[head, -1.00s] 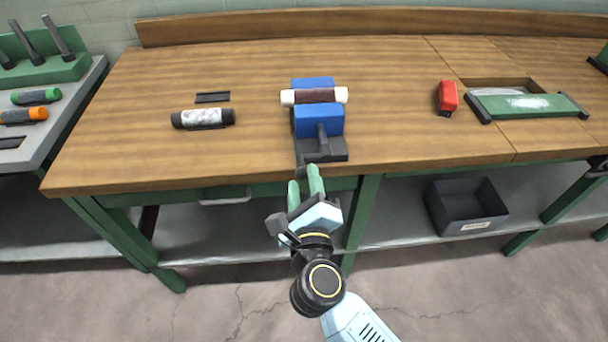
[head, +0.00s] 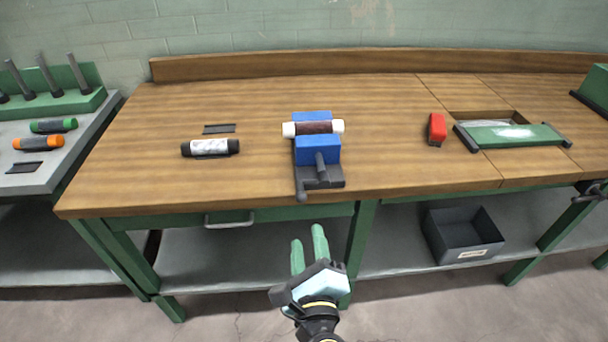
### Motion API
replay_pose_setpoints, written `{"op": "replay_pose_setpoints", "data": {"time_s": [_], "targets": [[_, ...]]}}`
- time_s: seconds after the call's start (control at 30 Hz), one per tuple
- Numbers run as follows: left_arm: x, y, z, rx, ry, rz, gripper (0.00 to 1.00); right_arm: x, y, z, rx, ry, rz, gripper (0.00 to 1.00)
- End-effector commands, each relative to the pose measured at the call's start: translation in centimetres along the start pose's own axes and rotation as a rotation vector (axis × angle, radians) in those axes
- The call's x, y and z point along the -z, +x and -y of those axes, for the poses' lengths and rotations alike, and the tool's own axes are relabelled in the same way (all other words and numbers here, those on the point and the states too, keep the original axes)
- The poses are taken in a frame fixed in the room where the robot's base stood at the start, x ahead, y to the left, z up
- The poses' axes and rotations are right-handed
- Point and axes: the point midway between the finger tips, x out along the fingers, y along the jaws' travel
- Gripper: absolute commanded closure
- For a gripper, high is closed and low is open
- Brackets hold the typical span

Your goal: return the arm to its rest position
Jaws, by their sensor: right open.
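My right gripper (head: 309,250) is low in the middle of the head view, in front of the bench's front edge. Its two green fingers are apart with nothing between them. The wooden workbench (head: 380,160) stands behind it. On the bench, a blue vice (head: 317,150) holds a dark brown bobbin with white ends (head: 314,128); the gripper is apart from both. My left gripper is out of view.
A black-ended roll (head: 210,147) lies left of the vice, near a small dark plate (head: 219,129). A red block (head: 437,129) and a green frame piece (head: 510,134) are at right. A dark bin (head: 462,235) sits on the lower shelf. A grey side table (head: 60,160) is left.

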Motion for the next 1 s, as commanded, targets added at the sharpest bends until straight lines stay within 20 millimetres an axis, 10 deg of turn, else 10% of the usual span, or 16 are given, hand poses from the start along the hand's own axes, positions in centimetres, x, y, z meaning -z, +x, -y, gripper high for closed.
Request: {"op": "replay_pose_setpoints", "data": {"time_s": [0.27, 0.53, 0.8, 1.0], "targets": [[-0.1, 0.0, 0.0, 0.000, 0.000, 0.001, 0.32, 2.3, 0.2, -2.2, -0.022, -0.180, 0.014, 0.57], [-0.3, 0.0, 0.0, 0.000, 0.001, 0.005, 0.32, 15.4, -2.8, -14.0, -0.307, -0.982, 0.147, 0.57], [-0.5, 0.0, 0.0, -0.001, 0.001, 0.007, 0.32, 30.8, -13.4, -22.8, -0.795, -1.546, 0.377, 0.57], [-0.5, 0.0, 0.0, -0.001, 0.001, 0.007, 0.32, 40.4, -24.6, -25.2, -1.197, -1.779, 0.608, 0.57]]}}
